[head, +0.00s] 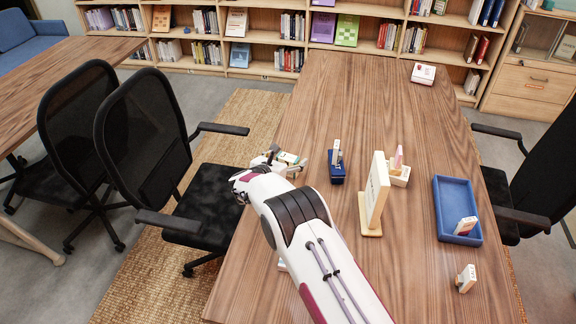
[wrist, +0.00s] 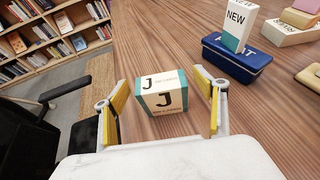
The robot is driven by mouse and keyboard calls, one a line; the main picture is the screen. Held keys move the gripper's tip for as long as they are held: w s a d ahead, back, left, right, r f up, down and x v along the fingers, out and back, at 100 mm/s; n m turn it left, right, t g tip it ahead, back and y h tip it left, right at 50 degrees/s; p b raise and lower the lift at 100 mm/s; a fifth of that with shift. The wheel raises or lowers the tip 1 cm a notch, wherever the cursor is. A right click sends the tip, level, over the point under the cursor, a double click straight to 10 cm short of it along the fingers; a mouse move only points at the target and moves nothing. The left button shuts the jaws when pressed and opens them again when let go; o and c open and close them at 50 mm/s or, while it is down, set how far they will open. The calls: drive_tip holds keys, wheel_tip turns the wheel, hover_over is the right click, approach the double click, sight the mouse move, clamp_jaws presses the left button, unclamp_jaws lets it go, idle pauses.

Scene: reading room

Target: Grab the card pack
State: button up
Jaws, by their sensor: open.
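The card pack (wrist: 163,99) is a small white box with teal edges and a black letter J on its faces. It stands on the wooden table between the two yellow-padded fingers of my open gripper (wrist: 162,92) in the wrist view. A gap shows on each side of the pack, so neither finger appears to touch it. In the head view my gripper (head: 284,164) is near the table's left edge, and the pack (head: 289,157) shows partly between the fingers.
A blue box (head: 337,176) holding a card marked NEW is just right of my gripper. Further right are an upright sign (head: 375,190), a white holder (head: 399,178) and a blue tray (head: 456,190). A black chair (head: 150,150) stands at the left. The table's far middle is clear.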

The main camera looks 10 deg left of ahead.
drive_tip(key=shift+w+d+f, duration=0.1)
drive_tip(key=shift+w+f, duration=0.1)
drive_tip(key=shift+w, duration=0.2)
drive_tip(key=shift+c, duration=0.5)
drive_tip(key=c, duration=1.1)
